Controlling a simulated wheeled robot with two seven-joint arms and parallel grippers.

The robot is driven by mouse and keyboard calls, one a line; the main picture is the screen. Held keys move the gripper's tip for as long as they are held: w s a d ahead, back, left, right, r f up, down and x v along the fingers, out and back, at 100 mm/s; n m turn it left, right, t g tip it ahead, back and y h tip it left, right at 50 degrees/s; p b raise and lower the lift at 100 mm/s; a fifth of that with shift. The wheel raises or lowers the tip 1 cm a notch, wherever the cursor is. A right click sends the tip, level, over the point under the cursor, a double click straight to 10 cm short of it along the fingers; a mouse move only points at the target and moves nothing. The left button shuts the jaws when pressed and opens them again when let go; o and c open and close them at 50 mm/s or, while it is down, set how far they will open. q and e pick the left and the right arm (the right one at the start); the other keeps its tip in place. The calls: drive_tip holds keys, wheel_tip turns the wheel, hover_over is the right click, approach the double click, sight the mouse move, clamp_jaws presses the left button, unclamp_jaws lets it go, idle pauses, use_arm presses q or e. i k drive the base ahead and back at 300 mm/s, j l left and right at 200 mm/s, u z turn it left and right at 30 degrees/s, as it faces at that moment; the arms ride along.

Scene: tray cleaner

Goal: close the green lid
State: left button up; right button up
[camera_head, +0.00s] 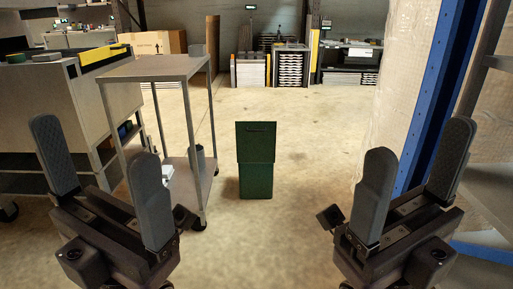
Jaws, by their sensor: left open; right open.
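A dark green bin (256,181) stands upright on the floor, in the middle of the head view and some way ahead of me. Its green lid (256,141) stands up above the body as a flat panel with a slot-like mark near its top, so it looks open. My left gripper (96,142) is at the lower left, its two grey fingers wide apart and empty. My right gripper (420,142) is at the lower right, also wide open and empty. Both grippers are well apart from the bin and nearer to me.
A grey metal cart (165,68) stands left of the bin, with small items on its lower shelf. A large workbench (50,100) is further left. A blue post (430,100) and wrapped goods (392,85) are on the right. The floor (310,135) around the bin is mostly clear.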

sight(255, 140)
drive_tip(key=i+j+z, duration=0.1)
drive_tip(key=i+z, duration=0.15)
drive_tip(key=i, duration=0.25)
drive_tip(key=i+j+z, duration=0.15)
drive_tip(key=i+z, duration=0.15)
drive_tip(key=i, duration=0.2)
drive_tip(key=i+j+z, duration=0.25)
drive_tip(key=i, duration=0.2)
drive_tip(key=i+j+z, duration=0.25)
drive_tip(key=i+j, duration=0.2)
